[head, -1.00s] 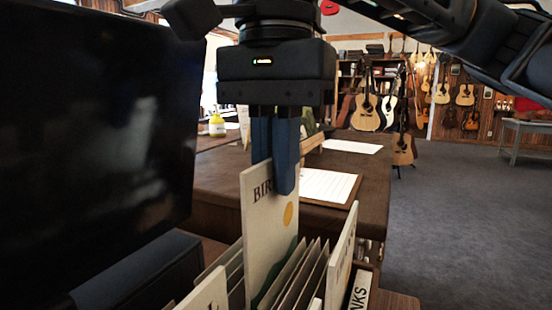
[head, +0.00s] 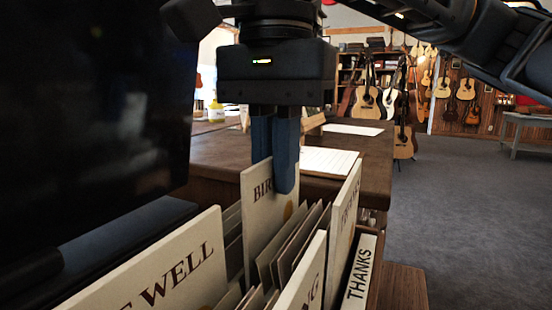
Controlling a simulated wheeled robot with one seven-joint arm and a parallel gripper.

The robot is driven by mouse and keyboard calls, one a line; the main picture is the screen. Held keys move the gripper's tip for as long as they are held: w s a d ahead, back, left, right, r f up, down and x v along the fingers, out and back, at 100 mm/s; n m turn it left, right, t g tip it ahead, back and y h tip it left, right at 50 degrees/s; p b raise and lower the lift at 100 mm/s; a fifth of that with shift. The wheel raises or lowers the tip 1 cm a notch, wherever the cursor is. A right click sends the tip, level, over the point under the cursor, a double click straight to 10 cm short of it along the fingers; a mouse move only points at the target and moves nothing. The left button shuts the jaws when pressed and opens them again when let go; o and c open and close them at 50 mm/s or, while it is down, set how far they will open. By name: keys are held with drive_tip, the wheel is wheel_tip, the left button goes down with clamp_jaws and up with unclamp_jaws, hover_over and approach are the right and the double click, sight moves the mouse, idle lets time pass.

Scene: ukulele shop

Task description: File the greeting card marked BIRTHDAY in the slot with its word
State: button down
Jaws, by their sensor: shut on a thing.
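My gripper (head: 272,185) is shut on the top edge of an upright white card (head: 258,218). The card's visible letters read "BIR", and a finger covers the rest of the word. Part of a yellow disc shows below the finger. The card's lower part is hidden among the cards of the rack, so I cannot tell whether it rests on anything. Around it stand a card ending in "WELL" (head: 165,270), a card ending in "NG" (head: 306,278) and a partly readable card (head: 344,220). A white label reads "THANKS" (head: 359,276).
A large dark screen-like panel (head: 90,110) fills the left side. Several plain card edges (head: 285,245) stand close to the held card. A brown counter (head: 225,150) with white papers (head: 328,160) lies behind. Open grey floor (head: 470,210) is at the right, with guitars beyond.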

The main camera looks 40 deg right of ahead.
drive_tip(key=c, duration=1.1)
unclamp_jaws()
drive_tip(key=shift+c, duration=0.2)
drive_tip(key=shift+r, duration=0.1)
wheel_tip(320, 180, up, 8)
drive_tip(key=shift+f+p, duration=0.15)
drive_tip(key=shift+p, duration=0.25)
